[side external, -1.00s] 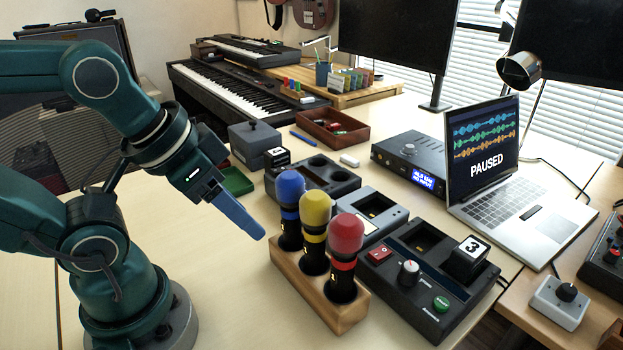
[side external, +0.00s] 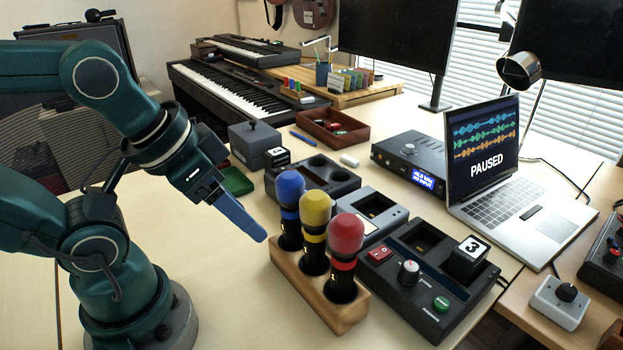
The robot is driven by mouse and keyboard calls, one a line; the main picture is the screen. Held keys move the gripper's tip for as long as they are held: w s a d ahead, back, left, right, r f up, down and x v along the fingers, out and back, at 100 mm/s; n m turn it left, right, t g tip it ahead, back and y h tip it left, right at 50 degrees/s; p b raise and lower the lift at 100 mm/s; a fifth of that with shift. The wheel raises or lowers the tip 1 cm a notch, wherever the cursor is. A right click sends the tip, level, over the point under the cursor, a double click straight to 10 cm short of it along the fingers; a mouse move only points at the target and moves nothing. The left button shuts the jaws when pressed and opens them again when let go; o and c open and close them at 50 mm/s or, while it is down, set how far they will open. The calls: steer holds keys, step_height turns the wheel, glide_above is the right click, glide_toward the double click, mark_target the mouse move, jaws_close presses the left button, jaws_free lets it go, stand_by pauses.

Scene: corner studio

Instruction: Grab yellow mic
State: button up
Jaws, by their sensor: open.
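The yellow mic (side external: 315,211) stands upright in the middle slot of a wooden holder (side external: 292,283). It has a yellow head, a yellow band and a black body. A blue mic (side external: 290,190) stands to its left and a red mic (side external: 346,236) to its right in the same holder. My gripper (side external: 262,236) has blue fingers and is open and empty. It points down and right, just left of the blue mic in the picture, apart from the mics. The gap between its fingers is hard to see from this side.
A black control box (side external: 405,318) with a red switch, knob and green button stands right of the holder. A grey dock (side external: 372,210) and a black dock (side external: 330,172) sit behind. A laptop (side external: 500,170) reads PAUSED.

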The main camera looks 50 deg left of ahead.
mark_target(314, 197)
steer(key=w+d+r+n+y, duration=0.1)
steer(key=w+n, duration=0.1)
steer(key=w+d+r+n+g, duration=0.1)
steer(key=w+n, duration=0.1)
steer(key=w, duration=0.1)
steer(key=w+d+r+n+y, duration=0.1)
steer(key=w+d+n, duration=0.1)
steer(key=w, duration=0.1)
steer(key=shift+r+n+g+y, duration=0.3)
steer(key=shift+r+n+g, duration=0.1)
steer(key=shift+f, duration=0.25)
steer(key=shift+x, duration=2.35)
jaws_close()
